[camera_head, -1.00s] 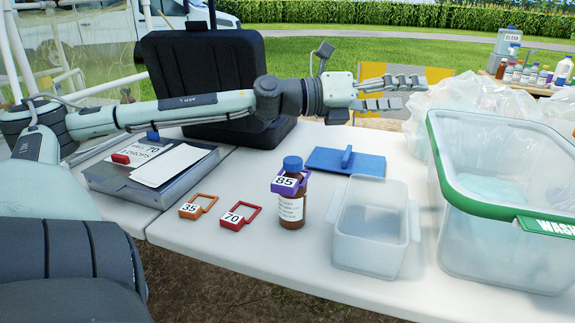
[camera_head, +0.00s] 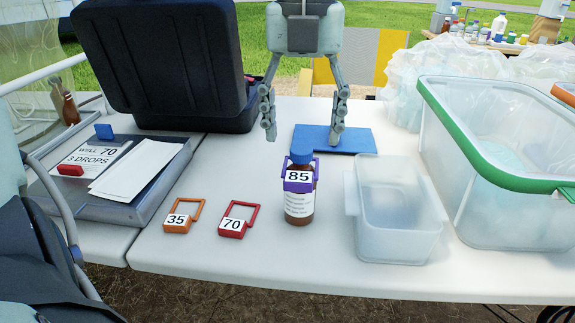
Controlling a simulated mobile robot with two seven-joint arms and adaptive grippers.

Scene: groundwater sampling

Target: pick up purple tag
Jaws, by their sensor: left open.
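The purple tag (camera_head: 299,178), marked 85, hangs around the neck of a brown bottle (camera_head: 299,204) with a blue cap (camera_head: 302,151). The bottle stands upright on the white table, and the tag's number faces me. My left gripper (camera_head: 303,135) points down from above, behind the bottle and over the blue plate (camera_head: 350,140). Its two fingers are spread wide apart with nothing between them. It does not appear to touch the bottle or the tag. My right gripper does not show.
An orange tag 35 (camera_head: 178,222) and a red tag 70 (camera_head: 233,224) lie left of the bottle. A clear empty tub (camera_head: 395,228) stands close on its right, beside a large green-rimmed bin (camera_head: 510,179). A black case (camera_head: 165,60) and grey clipboard box (camera_head: 110,213) are at left.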

